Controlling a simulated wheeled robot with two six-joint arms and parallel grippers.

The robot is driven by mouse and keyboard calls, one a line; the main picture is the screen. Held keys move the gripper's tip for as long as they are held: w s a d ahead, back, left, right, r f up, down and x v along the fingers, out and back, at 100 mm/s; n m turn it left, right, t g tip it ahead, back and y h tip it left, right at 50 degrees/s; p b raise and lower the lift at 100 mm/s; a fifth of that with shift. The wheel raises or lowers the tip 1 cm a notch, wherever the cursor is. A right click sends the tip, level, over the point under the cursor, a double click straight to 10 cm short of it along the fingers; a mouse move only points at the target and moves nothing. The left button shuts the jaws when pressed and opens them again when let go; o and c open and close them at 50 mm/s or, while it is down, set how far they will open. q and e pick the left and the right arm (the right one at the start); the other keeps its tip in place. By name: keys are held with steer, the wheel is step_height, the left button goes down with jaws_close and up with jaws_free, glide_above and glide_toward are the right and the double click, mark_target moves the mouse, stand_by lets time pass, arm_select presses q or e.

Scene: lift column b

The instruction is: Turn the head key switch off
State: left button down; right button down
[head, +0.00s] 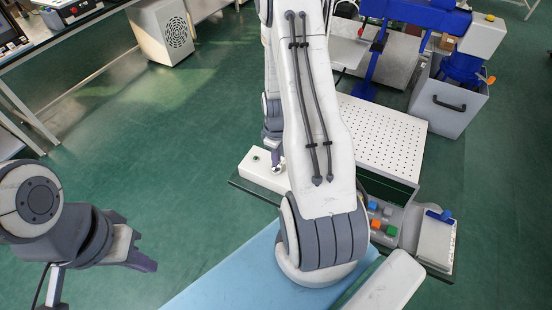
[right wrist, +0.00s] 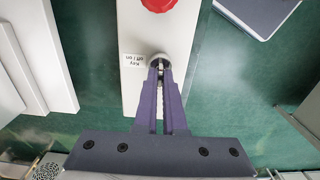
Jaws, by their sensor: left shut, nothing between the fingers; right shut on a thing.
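The head key switch (right wrist: 158,59) is a round metal lock on a long white box. In the head view my right gripper (head: 277,160) is small and partly hidden by my own arm, at the white box (head: 263,174). My left gripper (head: 150,264) is shut and empty, over the floor at lower left.
A red round button (right wrist: 158,4) is on the same white box. A perforated white plate (head: 375,135) and a panel with coloured buttons (head: 376,224) stand to the right in the head view. A light blue surface (head: 225,277) is in front. Green floor is clear at left.

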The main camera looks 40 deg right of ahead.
stand_by(0.3)
steer(key=c, duration=1)
jaws_free()
steer(key=shift+r, duration=0.1)
step_height(320, 180, up, 10)
steer(key=b, duration=0.1)
steer(key=shift+r, duration=0.15)
